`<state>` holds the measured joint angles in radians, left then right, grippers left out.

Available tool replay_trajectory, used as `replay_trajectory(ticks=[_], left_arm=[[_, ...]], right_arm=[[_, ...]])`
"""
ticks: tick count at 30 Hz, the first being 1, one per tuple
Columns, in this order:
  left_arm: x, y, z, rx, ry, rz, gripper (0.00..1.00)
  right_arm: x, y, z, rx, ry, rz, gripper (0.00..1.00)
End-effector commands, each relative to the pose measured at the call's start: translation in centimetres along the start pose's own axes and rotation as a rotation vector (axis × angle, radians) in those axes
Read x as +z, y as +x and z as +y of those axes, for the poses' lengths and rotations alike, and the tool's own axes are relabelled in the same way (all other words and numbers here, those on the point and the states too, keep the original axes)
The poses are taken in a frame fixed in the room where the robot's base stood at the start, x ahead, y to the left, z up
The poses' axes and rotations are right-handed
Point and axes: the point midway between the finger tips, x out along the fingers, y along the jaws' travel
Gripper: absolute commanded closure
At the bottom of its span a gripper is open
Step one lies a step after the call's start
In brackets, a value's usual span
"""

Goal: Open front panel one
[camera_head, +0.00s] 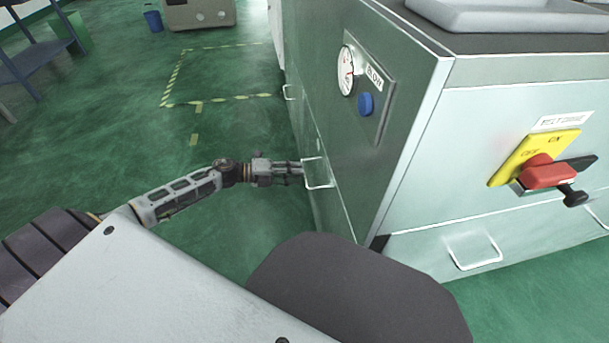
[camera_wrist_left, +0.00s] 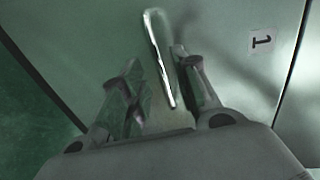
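Front panel one (camera_wrist_left: 225,65) is a pale grey-green metal panel with a "1" label (camera_wrist_left: 262,41) in the left wrist view. It looks closed. Its bright bar handle (camera_wrist_left: 157,50) runs between the fingers of my left gripper (camera_wrist_left: 160,85). The fingers are apart, with the right finger close to the handle and a gap on the left side. In the head view, my left gripper (camera_head: 296,172) reaches the handle (camera_head: 319,174) low on the cabinet's left face. Whether a finger touches the handle is unclear. My right gripper is not in view.
The cabinet (camera_head: 420,190) carries a gauge (camera_head: 346,70), a blue button (camera_head: 365,104), and a red and yellow switch (camera_head: 545,172). Another handle (camera_head: 289,92) lies farther along the same face, and one (camera_head: 475,251) on the right face. Green floor (camera_head: 230,130) left of the cabinet is clear.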

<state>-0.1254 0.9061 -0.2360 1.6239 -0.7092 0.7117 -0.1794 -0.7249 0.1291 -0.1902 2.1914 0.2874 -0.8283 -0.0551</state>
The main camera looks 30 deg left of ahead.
Motion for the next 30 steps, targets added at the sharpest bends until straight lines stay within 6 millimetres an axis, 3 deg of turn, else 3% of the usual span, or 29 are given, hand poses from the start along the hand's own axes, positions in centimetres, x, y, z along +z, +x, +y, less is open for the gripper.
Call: replay_trajectory(ticks=[12,26,30], left_arm=[[0.0,3.2,0.1,-0.001,0.001,0.001,0.69],[0.0,3.8,0.0,0.000,0.001,0.000,0.69],[0.0,3.8,0.0,0.000,0.001,0.000,0.84]], right_arm=[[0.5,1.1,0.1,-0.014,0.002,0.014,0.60],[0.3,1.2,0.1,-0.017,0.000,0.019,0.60],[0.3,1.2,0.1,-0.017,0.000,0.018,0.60]])
